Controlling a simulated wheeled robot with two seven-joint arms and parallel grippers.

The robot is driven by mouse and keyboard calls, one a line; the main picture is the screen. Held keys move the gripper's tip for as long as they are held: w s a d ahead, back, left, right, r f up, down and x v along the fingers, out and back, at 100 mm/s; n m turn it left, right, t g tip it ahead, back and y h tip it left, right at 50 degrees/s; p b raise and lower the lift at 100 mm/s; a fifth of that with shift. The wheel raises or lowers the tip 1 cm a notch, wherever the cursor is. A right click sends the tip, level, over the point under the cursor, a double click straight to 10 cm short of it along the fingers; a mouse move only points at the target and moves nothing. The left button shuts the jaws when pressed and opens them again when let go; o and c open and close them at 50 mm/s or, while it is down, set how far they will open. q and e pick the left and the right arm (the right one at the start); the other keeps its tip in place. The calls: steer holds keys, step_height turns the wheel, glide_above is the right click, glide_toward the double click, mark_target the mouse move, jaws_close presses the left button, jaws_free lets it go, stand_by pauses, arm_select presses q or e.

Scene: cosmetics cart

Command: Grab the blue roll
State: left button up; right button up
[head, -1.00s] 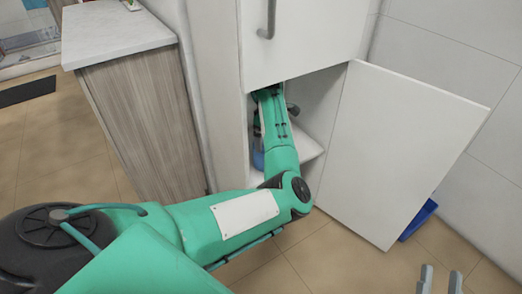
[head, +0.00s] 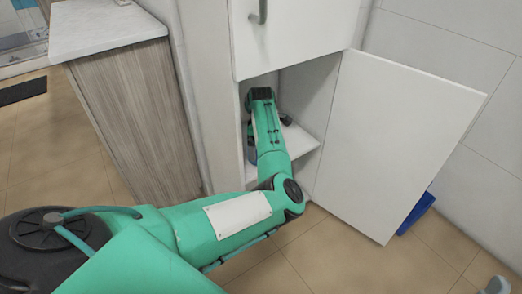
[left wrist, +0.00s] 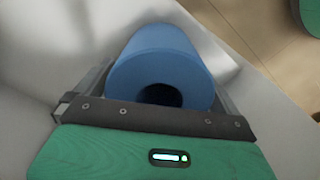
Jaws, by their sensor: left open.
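The blue roll (left wrist: 165,62), a cylinder with a dark hole in its near end, lies against pale surfaces in the left wrist view. My left gripper (left wrist: 160,85) is open, with one finger on each side of the roll. I cannot tell whether the fingers touch it. In the head view my left arm reaches into the open lower cabinet, and its wrist and the dark cabinet interior largely hide the roll. Only a grey tip of my right gripper (head: 497,286) shows at the bottom right corner, away from the cabinet.
The white cabinet door (head: 395,140) stands open to the right. A white shelf (head: 298,140) shows inside the cabinet. A wood-sided counter (head: 130,120) stands to the left. A blue object (head: 417,212) is on the floor behind the door. The tiled floor in front is clear.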

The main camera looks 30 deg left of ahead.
arm_select(q)
steer(key=shift+f, duration=0.1)
steer(key=c, duration=0.9)
steer(key=shift+d, duration=0.1)
